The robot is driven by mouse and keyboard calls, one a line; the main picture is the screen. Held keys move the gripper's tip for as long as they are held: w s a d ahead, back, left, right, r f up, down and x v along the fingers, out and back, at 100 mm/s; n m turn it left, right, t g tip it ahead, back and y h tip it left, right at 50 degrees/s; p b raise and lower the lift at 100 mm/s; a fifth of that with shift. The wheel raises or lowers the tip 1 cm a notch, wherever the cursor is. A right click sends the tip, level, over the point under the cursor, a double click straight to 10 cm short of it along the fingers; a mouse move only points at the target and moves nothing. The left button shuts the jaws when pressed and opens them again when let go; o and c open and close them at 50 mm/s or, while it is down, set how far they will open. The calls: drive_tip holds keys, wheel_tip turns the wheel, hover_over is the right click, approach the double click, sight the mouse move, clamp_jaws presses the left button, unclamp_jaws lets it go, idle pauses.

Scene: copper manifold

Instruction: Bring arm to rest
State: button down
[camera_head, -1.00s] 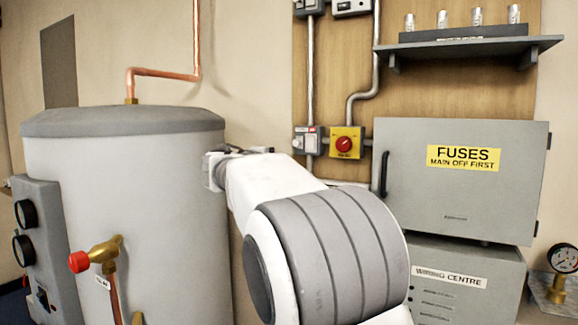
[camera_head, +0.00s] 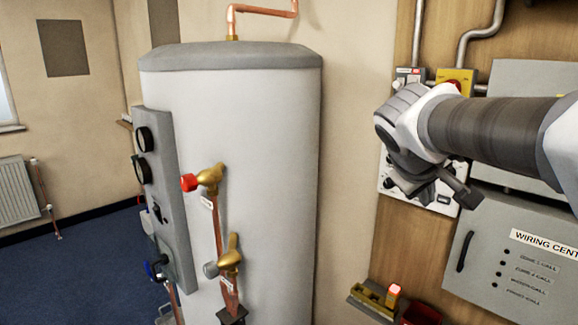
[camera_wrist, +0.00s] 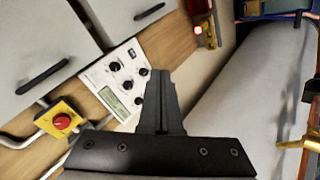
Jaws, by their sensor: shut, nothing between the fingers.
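My arm reaches in from the right edge in the head view and is raised in front of the wooden wall board. My gripper (camera_head: 462,192) is at its end, in front of a white control panel (camera_head: 386,186), pointing to the lower right. In the wrist view my gripper (camera_wrist: 160,76) is shut, its fingers together with nothing between them. The control panel, with a display and several dark knobs, shows beside the fingers in that view (camera_wrist: 112,82). I cannot tell the gap between the gripper and the panel.
A large grey cylinder tank (camera_head: 250,170) stands left of the arm, with a red-capped brass valve (camera_head: 205,178). The wiring centre box (camera_head: 520,255) is below the arm. A yellow switch with a red knob (camera_wrist: 62,121) is on the board. A small shelf (camera_head: 372,302) sits low. Open floor (camera_head: 80,262) lies left.

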drive_tip(key=s+a+f+m+y, duration=0.1)
drive_tip(key=s+a+f+y, duration=0.1)
drive_tip(key=s, duration=0.4)
drive_tip(key=s+a+f+m+g+y, duration=0.1)
drive_tip(key=s+a+f+y, duration=0.1)
drive_tip(key=s+a+f, duration=0.2)
drive_tip(key=s+a+f+m+y, duration=0.1)
drive_tip(key=s+a+f, duration=0.3)
drive_tip(key=s, duration=0.5)
wheel_tip(320, 180, down, 3)
drive_tip(key=shift+s+r+m+y, duration=0.2)
drive_tip(key=shift+m+y, duration=0.1)
drive_tip(key=shift+y, duration=0.2)
